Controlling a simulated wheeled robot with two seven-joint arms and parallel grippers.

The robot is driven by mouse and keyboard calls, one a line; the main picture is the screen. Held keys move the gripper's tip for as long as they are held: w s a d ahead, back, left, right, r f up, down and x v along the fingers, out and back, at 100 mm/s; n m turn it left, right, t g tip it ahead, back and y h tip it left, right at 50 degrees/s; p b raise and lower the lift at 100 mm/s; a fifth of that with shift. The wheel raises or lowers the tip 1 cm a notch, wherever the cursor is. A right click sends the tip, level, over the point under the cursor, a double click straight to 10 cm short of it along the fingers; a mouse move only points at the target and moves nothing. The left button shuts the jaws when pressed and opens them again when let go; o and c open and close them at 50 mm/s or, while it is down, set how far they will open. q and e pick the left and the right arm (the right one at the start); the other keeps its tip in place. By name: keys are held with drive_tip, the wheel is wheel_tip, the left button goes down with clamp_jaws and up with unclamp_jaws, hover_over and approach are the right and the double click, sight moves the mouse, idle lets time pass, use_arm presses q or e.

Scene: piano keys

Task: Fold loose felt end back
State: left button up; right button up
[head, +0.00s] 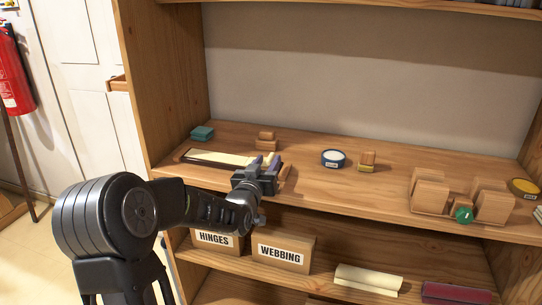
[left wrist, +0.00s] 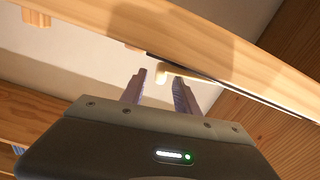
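A long, narrow cream strip (head: 215,157) with a dark edge lies on the wooden shelf; I cannot tell felt from backing on it. Its right end is partly hidden behind my left gripper (head: 266,162). That gripper is at the strip's right end, fingers pointing away toward the back of the shelf. In the left wrist view my left gripper (left wrist: 160,76) has its two fingers apart, with a pale rounded wooden piece (left wrist: 161,74) showing beyond the gap. I cannot tell whether the fingers touch the strip. No loose felt end can be made out. My right gripper is not in view.
Small wooden blocks (head: 266,141) stand behind the strip, and a teal block (head: 202,133) at left. Labelled boxes (head: 283,251) sit below. The shelf's middle right has free room.

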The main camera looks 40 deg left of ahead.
use_arm(q)
drive_tip(key=shift+x, duration=1.85)
clamp_jaws()
